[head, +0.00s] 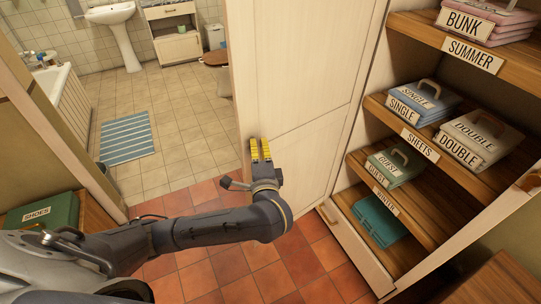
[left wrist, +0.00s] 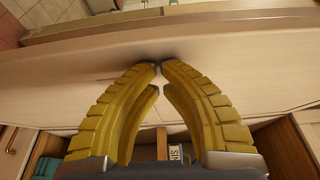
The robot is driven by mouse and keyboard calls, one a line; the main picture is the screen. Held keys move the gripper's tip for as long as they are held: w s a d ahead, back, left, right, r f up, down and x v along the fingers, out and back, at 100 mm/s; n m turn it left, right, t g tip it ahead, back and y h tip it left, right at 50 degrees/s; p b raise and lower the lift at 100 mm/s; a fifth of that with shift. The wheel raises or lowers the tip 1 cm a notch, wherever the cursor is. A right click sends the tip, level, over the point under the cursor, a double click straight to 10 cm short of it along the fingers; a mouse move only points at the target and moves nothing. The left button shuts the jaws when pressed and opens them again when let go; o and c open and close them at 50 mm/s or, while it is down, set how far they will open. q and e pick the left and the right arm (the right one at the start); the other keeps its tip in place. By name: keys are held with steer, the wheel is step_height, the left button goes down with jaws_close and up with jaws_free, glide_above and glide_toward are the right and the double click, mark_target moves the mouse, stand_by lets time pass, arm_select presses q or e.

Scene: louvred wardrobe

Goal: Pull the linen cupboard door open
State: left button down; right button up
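The cream linen cupboard door (head: 290,80) stands swung out in the head view, and the shelves beside it are exposed. My left gripper (head: 260,148) is at the door's face, near its left edge and above the tiled floor. In the left wrist view the yellow fingertips (left wrist: 157,68) meet against or very close to the pale door panel (left wrist: 235,65); contact is not certain. Nothing shows between the fingers. No handle shows at the gripper. My right gripper is out of view.
Open shelves (head: 462,187) at right hold labelled linen bundles, including a green one (head: 396,164). At left are a green shoe box (head: 45,213) and a bathroom with a striped mat (head: 126,138). Red floor tiles are clear below the door.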

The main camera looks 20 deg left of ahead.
arm_select(q)
steer(key=shift+w+a, duration=0.3)
steer(key=shift+a, duration=0.3)
steer(key=a+v, duration=0.1)
steer(key=v, duration=1.2)
steer(key=shift+s+a, duration=0.25)
steer(key=shift+s, duration=0.15)
